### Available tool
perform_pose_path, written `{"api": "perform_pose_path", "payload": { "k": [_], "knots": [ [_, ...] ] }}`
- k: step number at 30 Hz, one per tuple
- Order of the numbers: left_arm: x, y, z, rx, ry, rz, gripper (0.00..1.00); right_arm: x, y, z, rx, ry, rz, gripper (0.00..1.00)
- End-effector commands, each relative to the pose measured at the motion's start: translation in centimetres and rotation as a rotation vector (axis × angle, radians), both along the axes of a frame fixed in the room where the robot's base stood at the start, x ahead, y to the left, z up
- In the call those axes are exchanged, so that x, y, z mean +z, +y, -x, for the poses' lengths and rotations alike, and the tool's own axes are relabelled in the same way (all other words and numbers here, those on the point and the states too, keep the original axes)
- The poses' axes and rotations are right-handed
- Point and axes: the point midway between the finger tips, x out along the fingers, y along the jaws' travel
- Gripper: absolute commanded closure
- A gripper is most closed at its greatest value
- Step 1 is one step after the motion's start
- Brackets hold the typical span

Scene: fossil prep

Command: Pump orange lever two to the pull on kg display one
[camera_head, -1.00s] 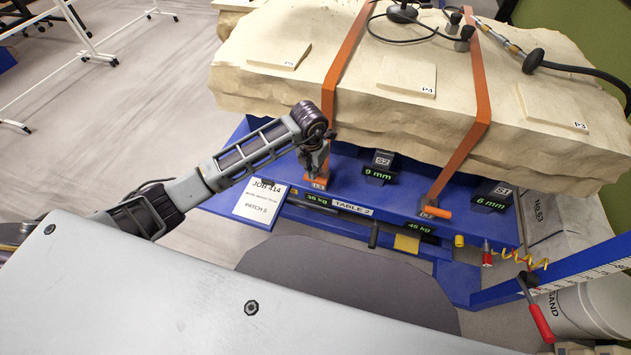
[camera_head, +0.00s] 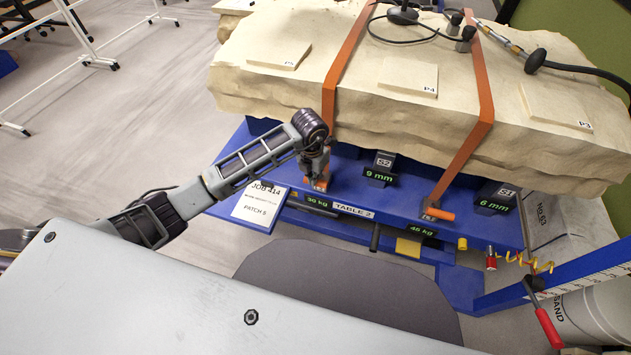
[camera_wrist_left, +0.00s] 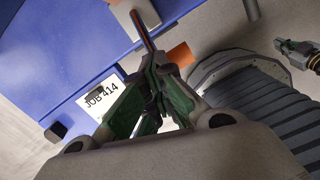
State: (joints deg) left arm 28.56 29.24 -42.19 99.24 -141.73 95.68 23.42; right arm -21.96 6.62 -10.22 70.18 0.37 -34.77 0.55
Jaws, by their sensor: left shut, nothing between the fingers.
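The left orange lever (camera_head: 321,183) sits on a small ratchet at the foot of the left orange strap on the blue table, its tag too small to read surely. My left gripper (camera_head: 319,170) is shut, pointing down right at this lever and partly hiding it. In the left wrist view the closed fingers (camera_wrist_left: 158,60) are close to an orange piece (camera_wrist_left: 181,55); I cannot tell whether they touch it. The left kg display (camera_head: 317,202) below seems to read 36 kg. A second orange lever (camera_head: 437,213) lies at the right strap, above a display (camera_head: 422,231) seeming to read 45 kg.
The pale rock block (camera_head: 400,110) overhangs the table behind the gripper. Displays reading 9 mm (camera_head: 379,175) and 6 mm (camera_head: 492,204) stand under it. A red-handled tool (camera_head: 547,325) is at lower right.

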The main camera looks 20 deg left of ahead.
Motion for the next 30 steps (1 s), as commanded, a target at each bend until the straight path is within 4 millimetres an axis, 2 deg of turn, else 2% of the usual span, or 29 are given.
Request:
{"api": "perform_pose_path", "payload": {
  "k": [8, 24, 30],
  "knots": [
    [-0.6, 0.0, -0.1, 0.001, -0.003, 0.001, 1.00, -0.3, -0.1, -0.1, 0.000, -0.002, 0.001, 1.00],
    [-4.3, 0.1, -0.1, 0.002, -0.002, -0.001, 1.00, -2.7, -0.1, -0.1, 0.001, -0.001, 0.001, 1.00],
    [-4.6, 0.1, -0.1, 0.002, -0.001, 0.000, 1.00, -2.8, -0.1, -0.1, 0.000, -0.002, 0.001, 1.00]
  ]
}}
